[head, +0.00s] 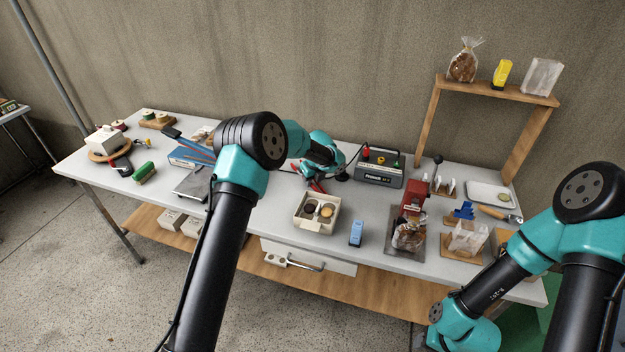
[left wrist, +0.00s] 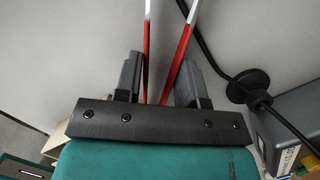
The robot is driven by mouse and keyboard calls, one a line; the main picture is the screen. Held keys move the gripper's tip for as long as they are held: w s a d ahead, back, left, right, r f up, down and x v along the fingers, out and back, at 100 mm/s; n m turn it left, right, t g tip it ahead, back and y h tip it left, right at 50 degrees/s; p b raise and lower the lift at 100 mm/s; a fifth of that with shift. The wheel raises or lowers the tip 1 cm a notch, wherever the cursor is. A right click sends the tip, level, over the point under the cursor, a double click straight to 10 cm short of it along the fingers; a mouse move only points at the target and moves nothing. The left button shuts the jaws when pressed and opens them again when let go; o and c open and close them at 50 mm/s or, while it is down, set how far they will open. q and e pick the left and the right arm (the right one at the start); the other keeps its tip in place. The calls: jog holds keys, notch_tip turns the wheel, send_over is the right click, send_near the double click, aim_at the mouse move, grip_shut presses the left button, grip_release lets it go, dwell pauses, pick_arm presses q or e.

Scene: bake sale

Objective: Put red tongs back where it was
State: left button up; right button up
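The red tongs (left wrist: 147,48) have red handles and pale far ends and spread in a V away from my left gripper (left wrist: 158,75) in the left wrist view. Their two arms run between the fingers and appear to touch them on both sides. I cannot tell whether the tongs touch the table. My right gripper is not visible; only the right arm shows at the lower right.
A grey sealer box (head: 378,176) and a black round piece with a cable (left wrist: 248,87) stand right of the left gripper. An open cream box (head: 316,224) with round items is in front. A blue item (head: 356,233) and a red device (head: 412,203) stand further right.

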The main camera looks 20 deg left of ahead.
pick_arm(q)
jog(key=shift+f, duration=0.1)
jog(key=shift+o, duration=0.5)
jog(key=o, duration=0.4)
jog(key=v, duration=1.2)
